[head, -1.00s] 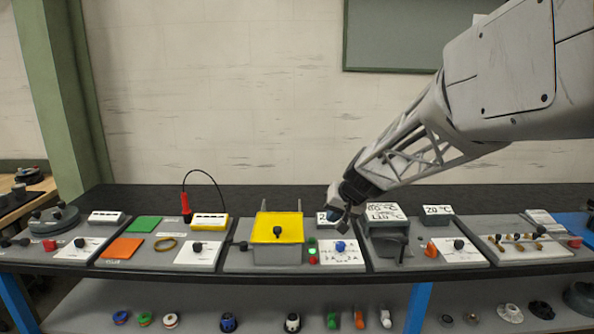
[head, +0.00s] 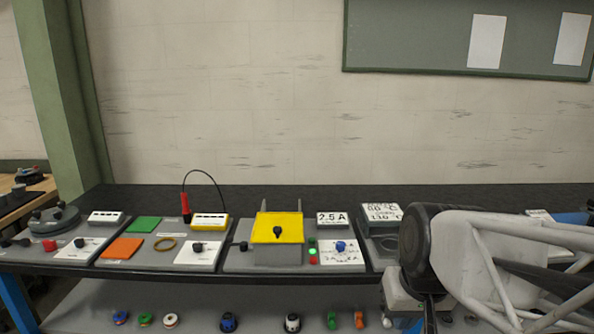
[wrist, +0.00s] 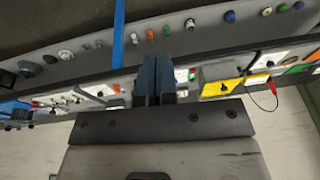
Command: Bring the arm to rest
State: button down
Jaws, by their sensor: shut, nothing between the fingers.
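My gripper (wrist: 155,80) shows in the wrist view with its two dark fingers close together, shut and holding nothing. In the head view my arm fills the lower right, and the gripper (head: 428,312) hangs low there, in front of the bench edge; its fingertips are partly cut off by the frame. The fingers touch nothing that I can see. The arm hides the right part of the bench.
The bench holds a row of grey panels. The yellow-topped box (head: 277,228), the 2.5 A display (head: 332,219) and the red probe (head: 186,208) stand on it. Below, a shelf (head: 262,312) carries several small coloured parts.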

jog(key=shift+h, duration=0.5)
jog(key=s, duration=0.1)
jog(key=s+d+f, duration=0.1)
jog(key=s, duration=0.3)
jog(key=shift+s+d+f, duration=0.2)
jog(key=shift+s+f, duration=0.05)
jog(key=shift+f, duration=0.05)
